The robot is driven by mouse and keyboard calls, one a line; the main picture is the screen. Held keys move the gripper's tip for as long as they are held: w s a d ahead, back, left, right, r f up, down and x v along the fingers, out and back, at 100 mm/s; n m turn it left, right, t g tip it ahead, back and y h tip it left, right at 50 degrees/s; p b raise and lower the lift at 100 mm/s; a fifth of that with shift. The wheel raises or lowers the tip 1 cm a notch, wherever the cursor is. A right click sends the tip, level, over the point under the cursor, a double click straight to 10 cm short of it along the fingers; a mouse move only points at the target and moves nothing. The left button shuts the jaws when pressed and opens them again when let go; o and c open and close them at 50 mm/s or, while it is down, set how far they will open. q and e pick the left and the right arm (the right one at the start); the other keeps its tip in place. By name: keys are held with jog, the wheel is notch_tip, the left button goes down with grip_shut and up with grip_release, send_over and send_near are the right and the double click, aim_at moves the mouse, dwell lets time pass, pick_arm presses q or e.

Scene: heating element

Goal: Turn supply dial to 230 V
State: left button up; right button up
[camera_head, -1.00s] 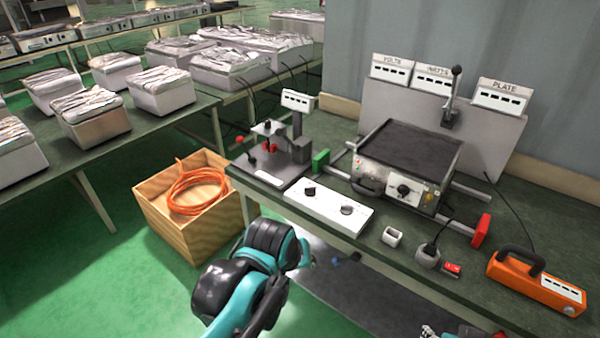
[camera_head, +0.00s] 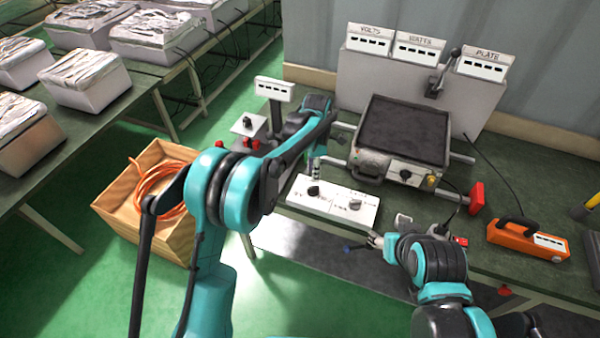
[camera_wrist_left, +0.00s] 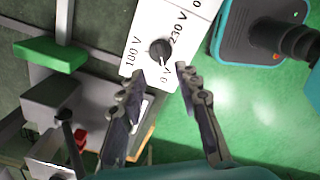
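The supply dial is a dark round knob (camera_head: 313,190) on the left of a white panel (camera_head: 335,205).
A second knob (camera_head: 355,204) sits to the right on the panel. Behind it stands a hot plate unit (camera_head: 405,130) with meters. A green block (camera_wrist_left: 50,55) and a stand (camera_head: 250,125) are left of the panel. An orange tool (camera_head: 527,240) lies on the right.

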aim_at(313, 187)
pick_arm(q)
notch_tip(313, 187, down, 8)
jog(key=shift+d+r+b, duration=0.1)
jog(key=shift+d+b, duration=0.05)
jog(key=shift+b, duration=0.85)
grip_shut()
